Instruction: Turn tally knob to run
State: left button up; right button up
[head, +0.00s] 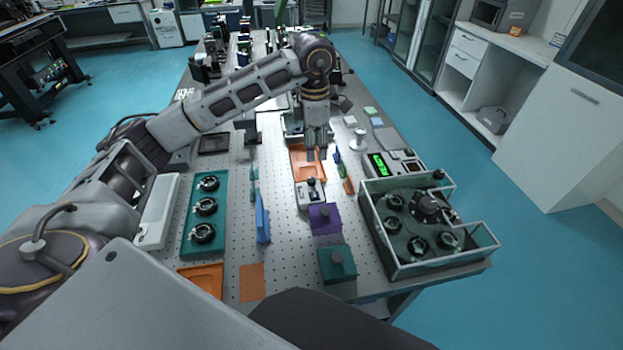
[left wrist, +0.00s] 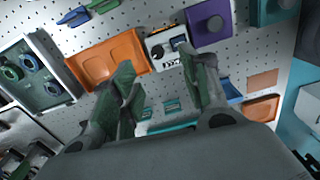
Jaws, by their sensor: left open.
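A small white box (head: 309,195) with a dark knob on top sits mid-table, between an orange tray and a purple block. In the left wrist view the white box (left wrist: 165,57) shows a round black knob (left wrist: 157,52), a second dark part and small lettering too blurred to read. I cannot confirm that this is the tally knob, or read its setting. My left gripper (head: 317,155) points down just beyond the box, over the orange tray. Its fingers (left wrist: 152,73) are apart with nothing between them, and the box shows beyond them. My right gripper is not in view.
The orange tray (head: 298,149) and purple block (head: 325,228) flank the box. A teal knob block (head: 338,274) stands nearer. A device with a green display (head: 378,165) and a walled knob tray (head: 393,265) are at right. A teal knob panel (head: 206,235) lies left.

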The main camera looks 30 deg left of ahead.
aim_at(311, 180)
pick_arm(q)
jog(key=n+b, duration=0.1)
jog(key=n, duration=0.5)
jog(key=r+n+b, duration=0.1)
jog(key=n, duration=0.5)
jog(key=a+n+b, duration=0.1)
jog(key=n, duration=0.5)
jog(key=shift+r+n+b, duration=0.15)
jog(key=shift+n+b, duration=0.15)
jog(key=shift+b, duration=0.05)
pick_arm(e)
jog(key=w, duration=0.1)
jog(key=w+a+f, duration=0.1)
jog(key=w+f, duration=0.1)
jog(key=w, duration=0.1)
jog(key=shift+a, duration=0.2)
pick_arm(q)
notch_tip(311, 180, down, 13)
jog(key=shift+b, duration=0.55)
jog(key=shift+f, duration=0.4)
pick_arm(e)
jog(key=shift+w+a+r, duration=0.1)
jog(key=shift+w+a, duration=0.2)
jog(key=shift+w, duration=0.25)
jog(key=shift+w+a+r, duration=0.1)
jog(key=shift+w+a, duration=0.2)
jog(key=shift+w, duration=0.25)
